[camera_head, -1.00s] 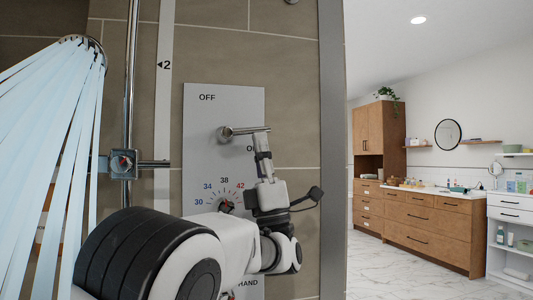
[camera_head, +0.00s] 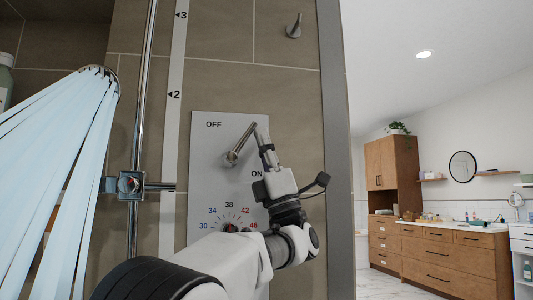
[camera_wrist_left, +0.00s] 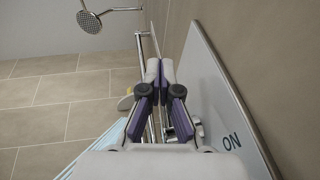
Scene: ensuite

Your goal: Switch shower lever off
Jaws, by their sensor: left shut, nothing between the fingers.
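The shower control panel (camera_head: 205,180) is a grey plate with OFF at its upper left and ON at its right. The chrome shower lever (camera_head: 240,146) points diagonally up and right from its round base, between the two labels. My left gripper (camera_head: 262,134) is shut and empty. Its fingertips are at the right side of the lever's outer end, seemingly touching it. In the wrist view, the shut left gripper (camera_wrist_left: 160,68) is beside the panel (camera_wrist_left: 212,85), and the ON label shows at right. Water streams from the shower head (camera_head: 98,72). My right gripper is out of view.
A temperature dial (camera_head: 230,226) is low on the panel. A vertical chrome rail (camera_head: 143,100) with a bracket (camera_head: 130,184) stands to the left. A wall hook (camera_head: 294,26) is above right. Wooden cabinets (camera_head: 440,250) are far off to the right.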

